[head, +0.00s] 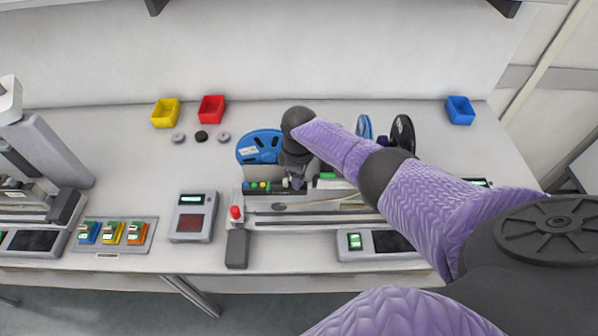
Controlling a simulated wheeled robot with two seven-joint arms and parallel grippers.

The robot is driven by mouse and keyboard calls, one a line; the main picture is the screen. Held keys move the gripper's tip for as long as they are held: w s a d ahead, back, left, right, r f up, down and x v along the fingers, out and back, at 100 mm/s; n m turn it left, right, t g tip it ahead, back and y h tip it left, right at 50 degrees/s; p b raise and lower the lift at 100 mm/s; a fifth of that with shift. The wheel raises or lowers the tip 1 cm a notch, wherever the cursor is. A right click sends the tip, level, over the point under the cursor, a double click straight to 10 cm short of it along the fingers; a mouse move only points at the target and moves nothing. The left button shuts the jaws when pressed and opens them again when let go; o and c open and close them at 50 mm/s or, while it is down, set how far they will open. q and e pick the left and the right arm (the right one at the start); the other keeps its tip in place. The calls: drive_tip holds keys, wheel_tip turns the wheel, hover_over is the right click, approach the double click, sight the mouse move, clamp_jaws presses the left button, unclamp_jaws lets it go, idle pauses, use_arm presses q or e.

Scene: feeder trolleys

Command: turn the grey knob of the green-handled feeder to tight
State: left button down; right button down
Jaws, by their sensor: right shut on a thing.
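The green-handled feeder is on the bench at the middle of the head view; its green handle (328,176) shows just right of my right gripper. My right gripper (294,181) points down at the front of the feeder row and is shut on what appears to be the grey knob. The gripper and wrist cover the knob, so its angle cannot be read. A blue reel (260,147) stands just behind and left of the gripper. My left gripper is not in view.
Another blue reel (364,127) and a black reel (403,133) stand right of my wrist. Yellow (165,113), red (211,109) and blue (460,110) bins sit at the back. A red button (236,213) and a grey panel box (193,217) are left of the feeders.

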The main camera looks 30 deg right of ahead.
drive_tip(key=m+p, duration=0.1)
drive_tip(key=m, duration=0.4)
drive_tip(key=shift+m, duration=0.3)
drive_tip(key=m+p, duration=0.1)
drive_tip(key=m, duration=0.5)
drive_tip(key=m+p, duration=0.1)
drive_tip(key=m, duration=0.5)
drive_tip(key=shift+m, duration=0.3)
drive_tip(key=m, duration=0.5)
drive_tip(key=shift+d+m, duration=0.1)
drive_tip(key=shift+m, duration=0.6)
drive_tip(key=shift+c, duration=2.3)
unclamp_jaws()
